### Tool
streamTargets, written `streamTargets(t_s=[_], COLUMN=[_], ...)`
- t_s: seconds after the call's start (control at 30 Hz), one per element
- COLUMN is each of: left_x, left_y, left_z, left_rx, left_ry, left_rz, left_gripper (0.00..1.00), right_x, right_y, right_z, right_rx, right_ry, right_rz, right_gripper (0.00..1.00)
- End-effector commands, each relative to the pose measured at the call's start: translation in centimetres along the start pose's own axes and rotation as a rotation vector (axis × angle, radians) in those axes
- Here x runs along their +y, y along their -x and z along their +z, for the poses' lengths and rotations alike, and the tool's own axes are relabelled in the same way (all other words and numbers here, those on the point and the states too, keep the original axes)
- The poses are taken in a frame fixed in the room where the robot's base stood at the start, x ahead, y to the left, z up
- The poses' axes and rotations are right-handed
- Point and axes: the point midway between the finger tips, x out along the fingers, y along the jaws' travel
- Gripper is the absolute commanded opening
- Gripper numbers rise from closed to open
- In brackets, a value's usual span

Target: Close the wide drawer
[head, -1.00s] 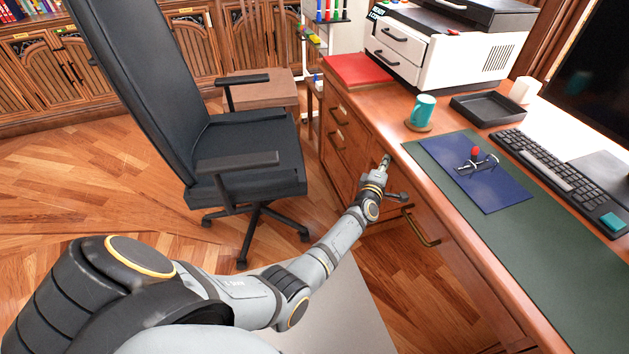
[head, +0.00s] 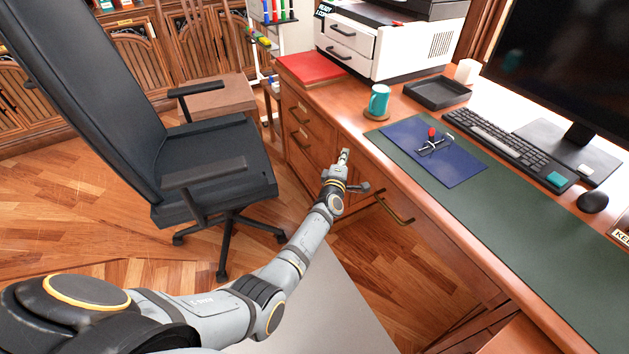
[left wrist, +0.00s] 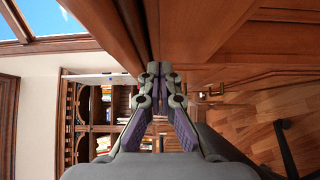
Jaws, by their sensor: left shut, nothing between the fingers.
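The wide drawer's wooden front (head: 440,236) runs under the desktop's front edge in the head view, with a brass bar handle (head: 395,207). I see no drawer interior, and I cannot tell whether a small gap remains. My left gripper (head: 344,155) is shut and empty, close to the drawer front's far left end, left of the handle. In the left wrist view its fingertips (left wrist: 159,70) are together near a wooden edge, and a brass handle (left wrist: 212,92) shows to their right. Whether they touch the wood is unclear. My right gripper is not in view.
The desktop holds a teal mug (head: 379,100), a black tray (head: 437,92), a blue folder (head: 430,150) and a keyboard (head: 510,143). A printer (head: 390,45) stands at the back. A black office chair (head: 215,165) stands left of the arm. Floor under the desk is open.

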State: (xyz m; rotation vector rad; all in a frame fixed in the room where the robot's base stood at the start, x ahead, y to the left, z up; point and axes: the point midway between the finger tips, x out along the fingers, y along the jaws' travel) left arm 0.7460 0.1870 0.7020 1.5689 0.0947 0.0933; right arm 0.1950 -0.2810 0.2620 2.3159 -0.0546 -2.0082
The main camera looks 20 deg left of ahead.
Motion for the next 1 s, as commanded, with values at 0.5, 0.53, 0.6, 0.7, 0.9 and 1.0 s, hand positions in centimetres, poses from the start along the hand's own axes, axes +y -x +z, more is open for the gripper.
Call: streamTargets(t_s=[0.5, 0.53, 0.6, 0.7, 0.9, 1.0], left_x=[-0.2, -0.2, -0.2, -0.2, -1.0, -5.0], left_y=[9.8, 9.9, 10.1, 10.1, 10.3, 11.7], left_z=[-0.1, -0.1, -0.1, -0.1, -0.1, 0.0], left_rx=[0.002, 0.002, 0.002, 0.002, -0.005, -0.044], left_ry=[-0.001, -0.001, -0.001, -0.001, -0.021, -0.131], left_rz=[-0.003, -0.003, -0.003, -0.003, -0.018, -0.097], left_gripper=[0.00, 0.00, 0.00, 0.00, 0.00, 0.00], right_x=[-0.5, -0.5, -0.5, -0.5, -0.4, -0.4], right_y=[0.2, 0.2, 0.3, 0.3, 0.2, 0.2], right_z=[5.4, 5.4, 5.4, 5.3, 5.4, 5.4], right_rx=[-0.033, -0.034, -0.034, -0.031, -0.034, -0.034], right_ry=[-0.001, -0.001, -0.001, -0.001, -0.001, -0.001], right_rz=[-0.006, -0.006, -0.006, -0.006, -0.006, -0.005], right_gripper=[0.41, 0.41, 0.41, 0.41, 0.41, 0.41])
